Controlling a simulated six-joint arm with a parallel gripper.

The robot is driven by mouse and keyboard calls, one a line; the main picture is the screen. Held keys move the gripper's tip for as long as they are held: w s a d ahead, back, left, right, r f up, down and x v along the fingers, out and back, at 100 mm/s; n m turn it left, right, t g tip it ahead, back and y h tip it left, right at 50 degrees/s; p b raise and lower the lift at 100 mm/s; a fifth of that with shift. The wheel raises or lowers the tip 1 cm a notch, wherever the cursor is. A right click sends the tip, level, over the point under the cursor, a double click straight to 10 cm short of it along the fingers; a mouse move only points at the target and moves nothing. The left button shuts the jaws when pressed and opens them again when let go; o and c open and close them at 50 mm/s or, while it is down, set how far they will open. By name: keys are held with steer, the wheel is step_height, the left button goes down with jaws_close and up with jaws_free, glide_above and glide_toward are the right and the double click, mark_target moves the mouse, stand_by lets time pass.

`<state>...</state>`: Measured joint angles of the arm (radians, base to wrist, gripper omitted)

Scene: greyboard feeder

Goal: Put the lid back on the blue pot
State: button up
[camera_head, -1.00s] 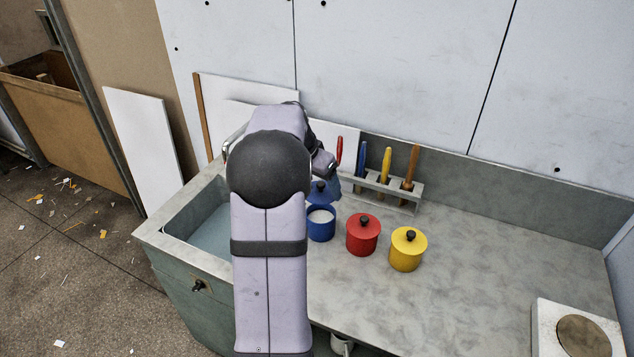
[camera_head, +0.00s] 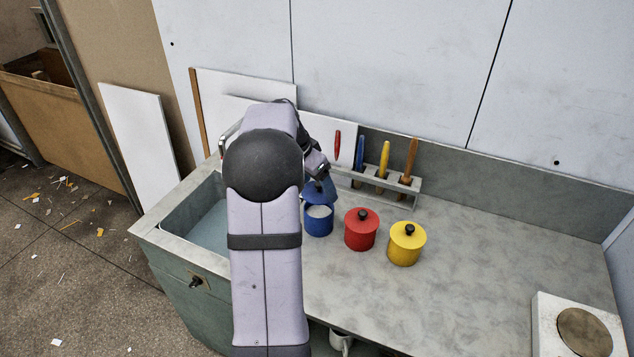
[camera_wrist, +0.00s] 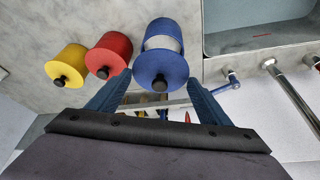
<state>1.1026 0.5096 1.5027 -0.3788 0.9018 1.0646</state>
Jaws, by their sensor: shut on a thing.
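The blue pot (camera_head: 318,223) stands open on the counter, its pale inside showing. It also shows in the wrist view (camera_wrist: 163,30), partly covered by the lid. The blue lid (camera_wrist: 160,66) is held off the pot, with its dark knob toward my wrist camera. In the head view the lid (camera_head: 313,197) is just above and behind the pot's rim, partly hidden by my arm. My gripper (camera_wrist: 160,78) is shut on the lid, with a finger on each side. The exact contact at the knob is not clear.
A red lidded pot (camera_head: 361,231) and a yellow lidded pot (camera_head: 406,246) stand to the right. A rack (camera_head: 395,187) with upright coloured handles is behind. The sink (camera_head: 205,228) is at left. The counter's right side is clear up to a hotplate (camera_head: 583,333).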

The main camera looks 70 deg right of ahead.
mark_target(315, 193)
steer(key=shift+f+b, duration=1.55)
steer(key=shift+f, duration=0.75)
steer(key=shift+f+b, duration=0.15)
steer(key=shift+b, duration=0.2)
stand_by(0.7)
stand_by(0.3)
steer(key=o, duration=1.3)
steer(key=shift+c, duration=0.2)
steer(key=shift+r+p, duration=2.6)
steer(key=shift+r, duration=0.95)
jaws_close()
